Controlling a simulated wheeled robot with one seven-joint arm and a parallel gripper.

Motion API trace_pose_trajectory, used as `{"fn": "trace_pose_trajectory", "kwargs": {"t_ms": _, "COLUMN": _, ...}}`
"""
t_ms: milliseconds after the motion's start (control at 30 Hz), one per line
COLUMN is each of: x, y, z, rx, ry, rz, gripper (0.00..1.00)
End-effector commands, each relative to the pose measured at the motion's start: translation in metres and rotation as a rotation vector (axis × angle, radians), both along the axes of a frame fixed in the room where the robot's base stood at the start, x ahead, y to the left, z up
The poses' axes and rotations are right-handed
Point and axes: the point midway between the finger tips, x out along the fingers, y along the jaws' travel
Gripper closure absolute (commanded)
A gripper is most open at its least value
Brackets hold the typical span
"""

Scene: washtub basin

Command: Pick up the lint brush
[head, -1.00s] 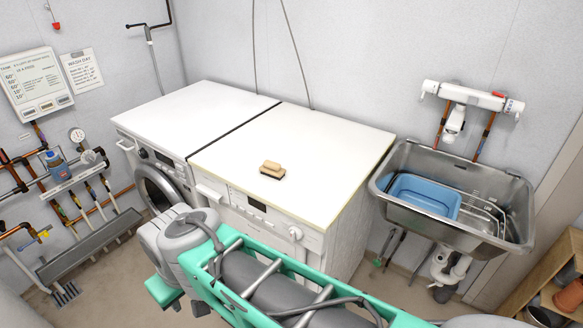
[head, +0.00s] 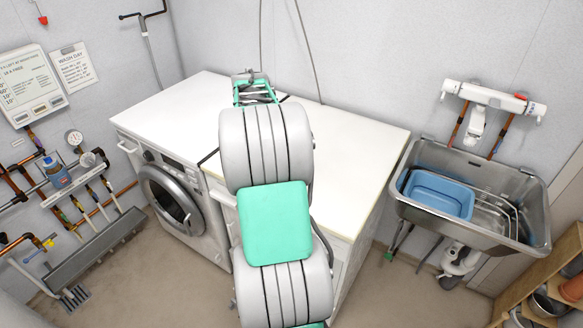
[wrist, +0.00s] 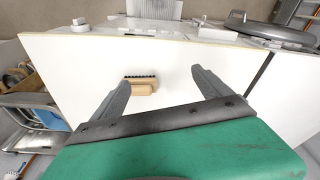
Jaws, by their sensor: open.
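The lint brush (wrist: 141,87) shows in the wrist view, with a light wooden body and a row of dark bristles. It lies on the white top of the right-hand machine (wrist: 75,60). My gripper (wrist: 160,80) is open and empty, its two grey fingers spread apart. The brush appears between the fingers, nearer the left one, beyond the palm; I cannot tell the exact gap. In the head view my arm hides the brush, and the end of my arm is over the back of the machine tops.
A second white washing machine (head: 170,105) stands beside it on the left. A steel sink (head: 400,200) with a blue basin (head: 440,192) is at the right. A wooden shelf (head: 560,262) stands at the lower right. The white top around the brush is clear.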

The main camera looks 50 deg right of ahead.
Motion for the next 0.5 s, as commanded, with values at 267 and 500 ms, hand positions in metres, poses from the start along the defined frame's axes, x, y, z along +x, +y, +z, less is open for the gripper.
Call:
{"fn": "trace_pose_trajectory", "kwargs": {"t_ms": 267, "x": -0.036, "y": -0.090, "z": -0.030, "rx": 0.018, "ry": 0.014, "rz": -0.237, "gripper": 0.00}}
{"fn": "trace_pose_trajectory", "kwargs": {"t_ms": 500, "x": -0.034, "y": -0.091, "z": -0.063, "rx": 0.019, "ry": 0.015, "rz": -0.234, "gripper": 0.00}}
